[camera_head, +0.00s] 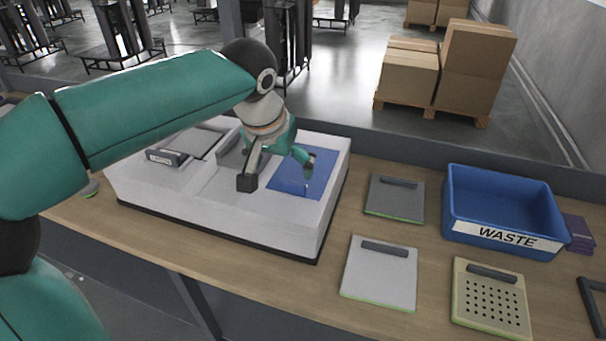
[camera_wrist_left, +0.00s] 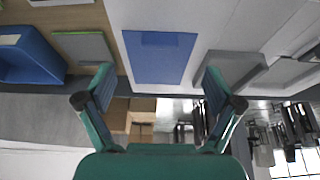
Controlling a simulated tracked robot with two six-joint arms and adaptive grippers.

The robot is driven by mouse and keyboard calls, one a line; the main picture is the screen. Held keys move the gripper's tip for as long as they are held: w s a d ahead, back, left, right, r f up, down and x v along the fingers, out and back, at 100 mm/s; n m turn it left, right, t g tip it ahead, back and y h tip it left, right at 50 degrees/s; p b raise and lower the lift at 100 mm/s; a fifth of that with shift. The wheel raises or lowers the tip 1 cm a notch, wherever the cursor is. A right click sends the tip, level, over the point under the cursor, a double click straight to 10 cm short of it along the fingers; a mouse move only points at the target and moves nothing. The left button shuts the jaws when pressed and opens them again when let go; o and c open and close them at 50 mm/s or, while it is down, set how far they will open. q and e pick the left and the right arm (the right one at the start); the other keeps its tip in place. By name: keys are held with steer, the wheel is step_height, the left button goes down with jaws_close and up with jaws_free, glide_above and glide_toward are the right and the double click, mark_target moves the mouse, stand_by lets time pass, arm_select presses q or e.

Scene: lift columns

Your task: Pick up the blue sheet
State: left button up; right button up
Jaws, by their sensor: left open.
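The blue sheet (camera_head: 303,176) lies flat on the right part of the top of a white machine block (camera_head: 290,221). In the left wrist view the sheet (camera_wrist_left: 160,55) shows whole, beyond and between the fingertips. My left gripper (camera_head: 309,170) is over the sheet in the head view, and its fingers hide part of it. In the left wrist view my left gripper (camera_wrist_left: 158,80) has its teal fingers wide apart with nothing between them. It looks apart from the sheet. My right gripper is not in view.
A blue bin (camera_head: 505,206) marked WASTE stands at the right. A dark plate (camera_head: 394,198), a light grey plate (camera_head: 380,273) and a beige perforated plate (camera_head: 490,300), each with a handle, lie on the wooden table. Cardboard boxes (camera_head: 476,62) stand on the floor beyond.

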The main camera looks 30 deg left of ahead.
mark_target(292, 183)
arm_select(q)
steer(key=x, duration=0.4)
steer(key=shift+w+f, duration=0.15)
steer(key=shift+f, duration=0.15)
steer(key=shift+w+p+x, duration=0.15)
steer(key=shift+w+x, duration=0.05)
steer(key=shift+x, duration=1.1)
steer(key=shift+w+p+x, duration=0.15)
steer(key=shift+w+x, duration=0.1)
steer(key=shift+x, duration=1.05)
steer(key=shift+a+r, duration=0.15)
steer(key=shift+r, duration=0.05)
steer(key=c, duration=1)
